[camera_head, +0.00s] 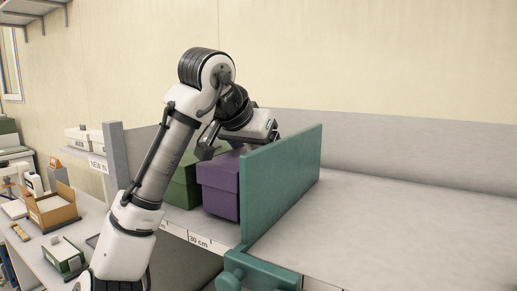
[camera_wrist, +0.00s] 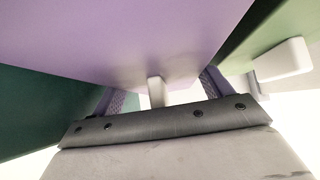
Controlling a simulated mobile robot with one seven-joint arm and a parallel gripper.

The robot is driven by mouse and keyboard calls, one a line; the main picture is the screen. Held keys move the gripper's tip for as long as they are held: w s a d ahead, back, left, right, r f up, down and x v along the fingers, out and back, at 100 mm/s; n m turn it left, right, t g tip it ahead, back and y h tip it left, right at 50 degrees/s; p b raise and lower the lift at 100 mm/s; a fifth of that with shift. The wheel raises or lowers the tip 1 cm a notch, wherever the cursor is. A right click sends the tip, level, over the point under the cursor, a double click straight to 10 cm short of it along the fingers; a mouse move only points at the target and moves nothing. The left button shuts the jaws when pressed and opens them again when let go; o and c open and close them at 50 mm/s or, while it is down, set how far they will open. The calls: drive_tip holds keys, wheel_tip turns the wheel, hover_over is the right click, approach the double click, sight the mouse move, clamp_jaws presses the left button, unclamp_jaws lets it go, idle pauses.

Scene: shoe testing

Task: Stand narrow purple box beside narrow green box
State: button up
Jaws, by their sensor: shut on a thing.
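The purple box (camera_head: 218,187) stands upright on the grey shelf, between the green box on its left and a teal divider panel on its right. The green box (camera_head: 183,187) is partly hidden behind my arm and the purple box. My gripper (camera_wrist: 160,92) is at the top of the purple box, shut on its pale tab. In the wrist view the purple box's surface (camera_wrist: 130,35) fills the upper middle, and the green box (camera_wrist: 262,32) shows at the right with its own pale tab. In the head view my arm hides the tab of the purple box.
The teal divider (camera_head: 283,178) rises close to the purple box's right side. The shelf right of it (camera_head: 400,225) is bare. A grey side panel (camera_head: 117,155) stands left of the green box. A lower bench at the left holds an open cardboard box (camera_head: 52,212) and other items.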

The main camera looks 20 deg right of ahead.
drive_tip(key=shift+f+b, duration=0.3)
drive_tip(key=shift+f, duration=0.15)
drive_tip(key=o, duration=1.2)
drive_tip(key=shift+s+r, duration=0.1)
